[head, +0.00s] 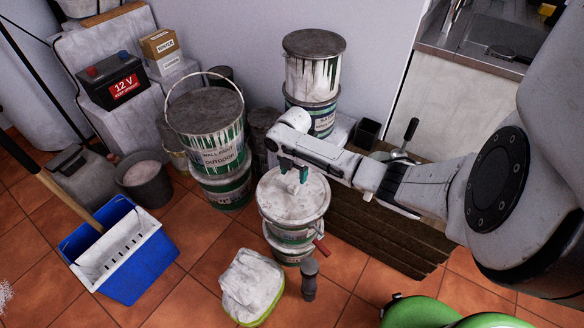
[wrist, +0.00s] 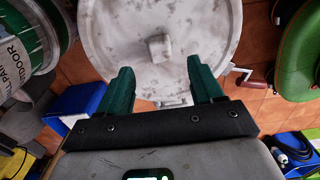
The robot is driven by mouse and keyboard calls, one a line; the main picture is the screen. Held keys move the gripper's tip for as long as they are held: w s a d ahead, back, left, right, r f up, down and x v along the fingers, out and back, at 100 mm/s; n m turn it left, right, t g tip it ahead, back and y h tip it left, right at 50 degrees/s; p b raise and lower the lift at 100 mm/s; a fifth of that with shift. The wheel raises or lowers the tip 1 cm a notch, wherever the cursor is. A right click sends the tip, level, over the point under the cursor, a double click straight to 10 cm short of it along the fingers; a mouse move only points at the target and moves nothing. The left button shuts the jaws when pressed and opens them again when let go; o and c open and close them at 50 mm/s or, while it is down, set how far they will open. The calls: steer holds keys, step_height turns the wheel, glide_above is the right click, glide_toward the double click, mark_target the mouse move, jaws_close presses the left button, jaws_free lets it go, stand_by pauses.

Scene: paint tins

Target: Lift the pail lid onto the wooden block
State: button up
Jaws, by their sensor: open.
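The pail lid (head: 292,203) is round, whitish and stained, with a small block-shaped knob in its middle. It lies on a pail (head: 292,236) in the head view and fills the upper middle of the wrist view (wrist: 110,25). My gripper (head: 294,178) is over the lid near the knob, its green fingers apart. In the wrist view my gripper (wrist: 160,68) is open and empty, and the knob (wrist: 160,47) lies ahead, between the lines of the fingers. A brown, layered wooden block (head: 375,232) stands right of the pail, its top partly hidden by my arm.
Stacked paint tins (head: 312,75) stand behind, and a paint-streaked tin (head: 207,130) stands to the left. A blue bucket (head: 125,262), a whitish sack-like thing (head: 252,283) and a dark grey post (head: 309,278) are on the tiled floor in front. A black cup (head: 367,132) is behind my arm.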

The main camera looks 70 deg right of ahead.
mark_target(293, 186)
step_height(293, 186, down, 8)
steer(key=shift+r+b, duration=0.25)
steer(key=shift+b, duration=0.8)
steer(key=shift+c, duration=0.5)
steer(key=shift+a, duration=0.1)
steer(key=c, duration=1.1)
steer(key=shift+o, duration=0.2)
steer(key=shift+r, duration=0.15)
steer(key=shift+r+p, duration=1.15)
steer(key=shift+p, duration=0.25)
steer(key=shift+r, duration=0.15)
steer(key=shift+r+p, duration=1.85)
steer(key=shift+p, duration=0.35)
